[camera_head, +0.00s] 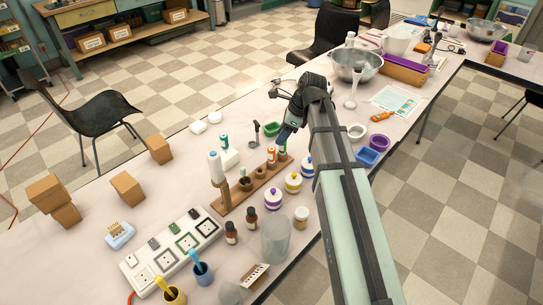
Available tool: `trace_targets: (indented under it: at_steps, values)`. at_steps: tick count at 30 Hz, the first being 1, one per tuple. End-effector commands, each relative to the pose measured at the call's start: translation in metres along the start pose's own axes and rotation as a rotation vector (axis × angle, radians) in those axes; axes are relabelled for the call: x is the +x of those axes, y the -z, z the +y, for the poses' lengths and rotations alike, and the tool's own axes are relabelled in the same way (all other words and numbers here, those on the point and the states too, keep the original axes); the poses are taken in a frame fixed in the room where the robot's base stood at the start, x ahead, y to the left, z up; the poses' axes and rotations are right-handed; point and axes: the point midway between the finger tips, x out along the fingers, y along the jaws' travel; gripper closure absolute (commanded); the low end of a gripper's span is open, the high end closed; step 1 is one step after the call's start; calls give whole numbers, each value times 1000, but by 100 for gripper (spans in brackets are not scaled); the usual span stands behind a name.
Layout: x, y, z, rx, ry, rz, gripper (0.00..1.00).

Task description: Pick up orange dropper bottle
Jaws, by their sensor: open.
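A small orange-topped bottle (271,155), which looks like the orange dropper bottle, stands upright at the far end of a wooden rack (236,193) on the table. My gripper (284,139) hangs just beyond and above it, pointing down. It is open, though its fingers are small and partly hidden by my wrist. A green-topped item (282,154) stands right beside the orange one, under my gripper. I cannot tell whether the fingers touch anything.
White jars with yellow (293,184) and purple (273,199) bands stand right of the rack. Brown bottles (231,233) and a clear beaker (275,240) are nearer.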

Motion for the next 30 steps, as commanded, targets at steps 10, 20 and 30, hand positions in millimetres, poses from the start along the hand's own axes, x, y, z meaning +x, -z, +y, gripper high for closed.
trace_targets:
  at_steps: [10, 20, 30]
  values:
    - [47, 0, 0, -1, 1, 1, 57]
    - [60, 1, -1, -1, 2, 1, 57]
    - [96, 4, -1, -1, 1, 1, 57]
